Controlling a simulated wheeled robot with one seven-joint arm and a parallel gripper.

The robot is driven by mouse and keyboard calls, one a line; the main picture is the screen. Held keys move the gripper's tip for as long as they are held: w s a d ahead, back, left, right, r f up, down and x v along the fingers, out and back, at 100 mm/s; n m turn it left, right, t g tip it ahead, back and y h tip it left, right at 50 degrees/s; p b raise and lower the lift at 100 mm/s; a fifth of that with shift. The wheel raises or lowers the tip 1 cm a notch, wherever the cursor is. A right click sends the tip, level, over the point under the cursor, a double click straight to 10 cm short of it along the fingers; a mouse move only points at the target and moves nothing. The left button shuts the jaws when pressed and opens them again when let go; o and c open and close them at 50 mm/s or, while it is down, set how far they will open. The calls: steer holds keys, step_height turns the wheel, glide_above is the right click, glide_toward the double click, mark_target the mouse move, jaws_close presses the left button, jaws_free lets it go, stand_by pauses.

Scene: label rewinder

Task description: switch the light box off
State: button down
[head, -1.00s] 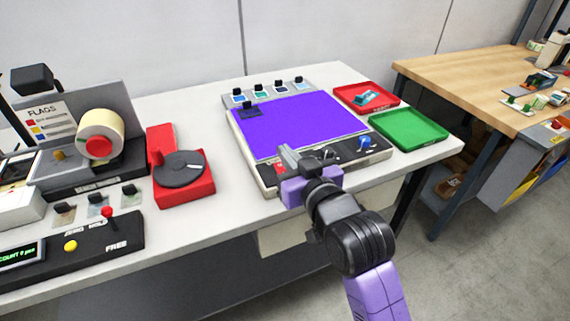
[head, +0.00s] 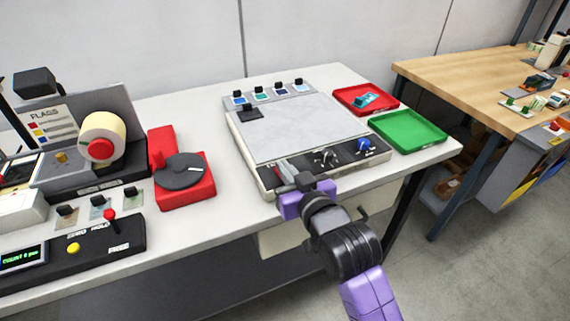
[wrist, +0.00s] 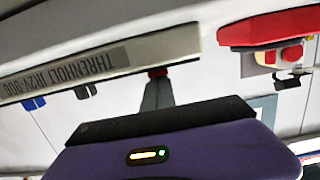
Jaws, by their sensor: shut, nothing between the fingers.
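The light box (head: 300,128) lies on the white table, and its panel is plain grey-white and unlit. Its dark front strip carries a switch at the left end, a small silver-and-black control (head: 325,157) and a blue knob (head: 363,145). My gripper (head: 285,172) is shut and empty at the left end of this strip, and partly hides the switch there. In the wrist view the box's labelled front edge (wrist: 70,75) crosses the upper left, close to my gripper. I cannot tell whether the fingers touch the switch.
A red tray (head: 346,92) and a green tray (head: 408,130) lie to the right of the box. A red turntable-like device (head: 183,203) and a label roll machine (head: 80,185) stand to the left. Several dark-topped pieces (head: 260,92) line the box's back edge.

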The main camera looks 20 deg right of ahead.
steer(key=shift+w+r+p, duration=0.1)
steer(key=shift+r+p, duration=0.35)
steer(key=r+p, duration=0.3)
steer(key=shift+w+r, duration=0.2)
steer(key=shift+r, duration=0.05)
steer(key=s+r, duration=0.3)
steer(key=s, duration=0.6)
steer(key=shift+s+b, duration=0.25)
steer(key=shift+b, duration=0.2)
steer(key=shift+r, duration=0.15)
step_height(320, 180, up, 4)
steer(key=a+t+y, duration=0.1)
steer(key=t, duration=0.1)
steer(key=s+f+g, duration=0.1)
steer(key=s+f, duration=0.4)
steer(key=s, duration=0.6)
steer(key=s+f+g, duration=0.1)
steer(key=s+f, duration=0.4)
steer(key=s, duration=0.6)
steer(key=s+d+f+g+h, duration=0.1)
steer(key=s+f, duration=0.4)
steer(key=s, duration=0.6)
steer(key=shift+s+f, duration=0.4)
